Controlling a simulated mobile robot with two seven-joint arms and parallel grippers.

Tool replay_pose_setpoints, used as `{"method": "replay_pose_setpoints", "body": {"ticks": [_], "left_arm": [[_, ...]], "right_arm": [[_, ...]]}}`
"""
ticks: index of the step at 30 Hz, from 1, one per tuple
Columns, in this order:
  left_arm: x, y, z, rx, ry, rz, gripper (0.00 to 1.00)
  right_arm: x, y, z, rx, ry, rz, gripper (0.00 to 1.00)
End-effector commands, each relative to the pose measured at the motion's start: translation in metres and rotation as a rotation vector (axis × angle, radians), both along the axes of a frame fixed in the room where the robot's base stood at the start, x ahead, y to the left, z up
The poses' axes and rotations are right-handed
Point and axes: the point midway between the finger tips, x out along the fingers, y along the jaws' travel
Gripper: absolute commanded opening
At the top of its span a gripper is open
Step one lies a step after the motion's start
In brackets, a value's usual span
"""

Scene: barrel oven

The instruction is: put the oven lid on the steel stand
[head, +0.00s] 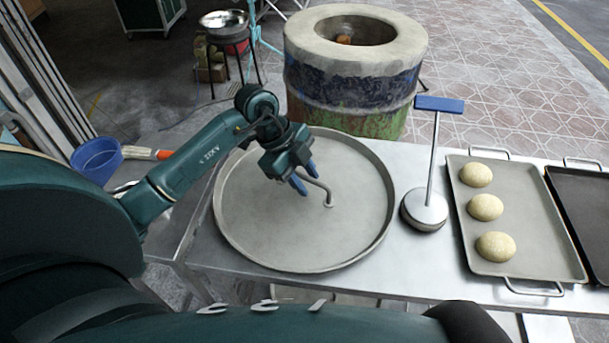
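The oven lid (265,235) is a large round grey metal disc with a raised rim and a bent rod handle (328,196) near its middle. It lies level on, or just over, the left part of the steel table, which appears to be the steel stand (420,270); I cannot tell if there is a small gap. My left gripper (305,179) is over the lid's middle, its two blue fingers on either side of the handle bar, apparently closed on it. The gripper hides the handle's other end. My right gripper is not in view.
The barrel oven (350,85) stands open behind the table. Right of the lid stands a round press (427,208) with a blue grip. Further right are a tray (535,225) with three dough balls and a dark tray (585,215). A blue bucket (97,160) is at left.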

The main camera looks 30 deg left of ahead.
Motion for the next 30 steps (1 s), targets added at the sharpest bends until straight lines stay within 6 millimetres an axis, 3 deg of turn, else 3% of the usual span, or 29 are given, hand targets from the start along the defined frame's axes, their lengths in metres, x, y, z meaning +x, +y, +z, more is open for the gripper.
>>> {"method": "replay_pose_setpoints", "body": {"ticks": [8, 21, 30], "left_arm": [[-0.001, 0.006, 0.014, 0.002, -0.003, 0.001, 0.32], [-0.015, 0.040, 0.093, 0.003, -0.003, 0.002, 0.32], [-0.018, 0.047, 0.111, 0.000, 0.000, 0.000, 0.32]], "right_arm": [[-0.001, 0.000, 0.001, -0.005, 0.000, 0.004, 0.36], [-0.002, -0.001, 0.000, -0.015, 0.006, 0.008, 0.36], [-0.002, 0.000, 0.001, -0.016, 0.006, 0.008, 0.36]]}}
